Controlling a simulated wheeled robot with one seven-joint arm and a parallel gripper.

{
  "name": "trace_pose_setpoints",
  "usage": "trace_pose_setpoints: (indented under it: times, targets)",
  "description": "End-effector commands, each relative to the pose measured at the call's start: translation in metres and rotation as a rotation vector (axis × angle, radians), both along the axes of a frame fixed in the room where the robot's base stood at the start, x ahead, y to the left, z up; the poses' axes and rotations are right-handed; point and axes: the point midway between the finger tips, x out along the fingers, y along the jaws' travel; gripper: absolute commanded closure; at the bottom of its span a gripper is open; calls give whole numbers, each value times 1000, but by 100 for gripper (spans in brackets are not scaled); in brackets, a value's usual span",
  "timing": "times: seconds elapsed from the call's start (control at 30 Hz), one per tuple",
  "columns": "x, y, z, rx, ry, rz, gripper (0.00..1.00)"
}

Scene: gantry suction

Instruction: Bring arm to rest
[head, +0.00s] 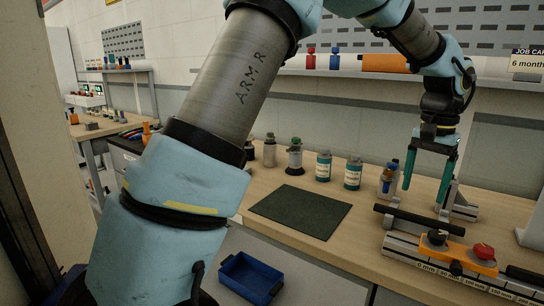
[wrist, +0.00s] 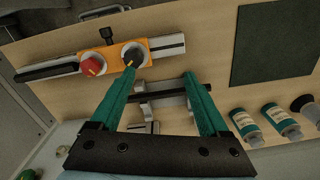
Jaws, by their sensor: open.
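My gripper (head: 428,172) has two teal fingers, spread apart and pointing down, with nothing between them. In the head view it hangs above the right part of the workbench (head: 374,240), over a rail fixture (head: 420,222) with a black bar. In the wrist view my gripper (wrist: 158,82) shows open above the same black-bar fixture (wrist: 166,98). My arm reaches across the head view from the lower left and over the top to the gripper.
An orange block with knobs (head: 458,254) sits on the scaled rail at the right. A dark green mat (head: 300,211) lies mid-bench. Several bottles (head: 323,166) stand behind it, one close left of my gripper. A blue bin (head: 250,277) is below the bench front. A shelf (head: 330,76) runs behind.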

Motion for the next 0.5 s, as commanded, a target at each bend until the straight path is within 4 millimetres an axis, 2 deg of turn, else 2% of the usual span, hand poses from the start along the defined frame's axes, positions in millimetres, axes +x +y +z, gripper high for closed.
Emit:
trace_pose_setpoints:
  times: [0.03,0.1,0.23,0.37,0.4,0.5]
  targets:
    - [18,29,-4,3,-7,48,21]
    - [40,72,-14,0,-16,119,21]
    - [69,162,-31,-11,-32,270,21]
    - [77,255,-46,-27,-51,435,21]
    - [74,284,-51,-33,-56,491,21]
    - [61,346,-63,-49,-73,621,21]
